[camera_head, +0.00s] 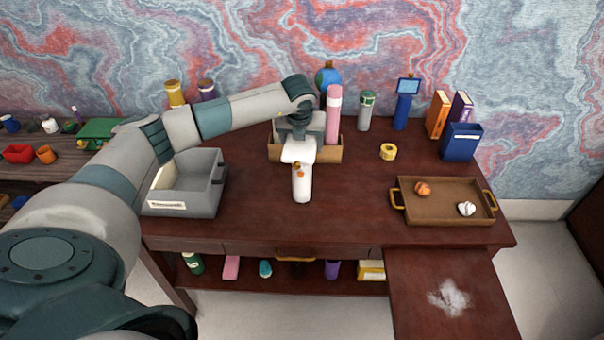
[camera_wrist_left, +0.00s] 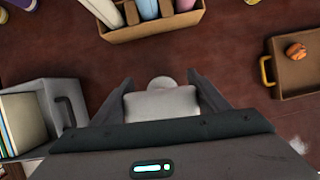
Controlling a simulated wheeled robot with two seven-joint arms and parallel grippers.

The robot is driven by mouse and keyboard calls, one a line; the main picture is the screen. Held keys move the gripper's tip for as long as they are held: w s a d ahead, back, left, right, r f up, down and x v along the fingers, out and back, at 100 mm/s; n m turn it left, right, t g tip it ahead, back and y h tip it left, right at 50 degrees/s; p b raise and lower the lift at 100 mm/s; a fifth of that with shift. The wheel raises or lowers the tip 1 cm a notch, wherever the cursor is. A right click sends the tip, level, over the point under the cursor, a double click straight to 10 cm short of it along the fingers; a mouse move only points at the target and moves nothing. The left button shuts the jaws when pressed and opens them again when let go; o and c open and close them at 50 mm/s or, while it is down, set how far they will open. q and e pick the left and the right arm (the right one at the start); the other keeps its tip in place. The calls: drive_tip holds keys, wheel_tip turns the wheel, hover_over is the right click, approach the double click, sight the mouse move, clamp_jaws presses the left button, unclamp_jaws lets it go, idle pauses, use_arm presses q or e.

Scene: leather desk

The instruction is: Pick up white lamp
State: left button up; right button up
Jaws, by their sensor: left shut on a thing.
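The white lamp (camera_head: 302,185) is upright near the middle of the dark wooden desk, with a cylindrical body, a blocky white head and a small orange mark. My left gripper (camera_head: 298,138) comes down on it from above and is shut on its upper part. In the left wrist view the lamp's pale head (camera_wrist_left: 160,103) sits between the two dark fingers of the left gripper (camera_wrist_left: 160,84). I cannot tell whether the lamp's base touches the desk. My right gripper is not in view.
A wooden organizer (camera_head: 328,154) stands just behind the lamp. A grey bin (camera_head: 205,200) is at left. A brown tray (camera_head: 440,214) with two small items is at right. A yellow tape roll (camera_head: 388,151) lies between. The desk in front of the lamp is clear.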

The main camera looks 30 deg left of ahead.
use_arm(q)
drive_tip(key=shift+r, duration=0.2)
drive_tip(key=shift+r+b, duration=1.3)
drive_tip(key=shift+r, duration=0.4)
drive_tip(key=s+d+r+b, duration=0.2)
drive_tip(key=d+r+b, duration=0.3)
drive_tip(key=d, duration=0.6)
drive_tip(key=shift+d+r, duration=0.25)
drive_tip(key=shift+r, duration=0.95)
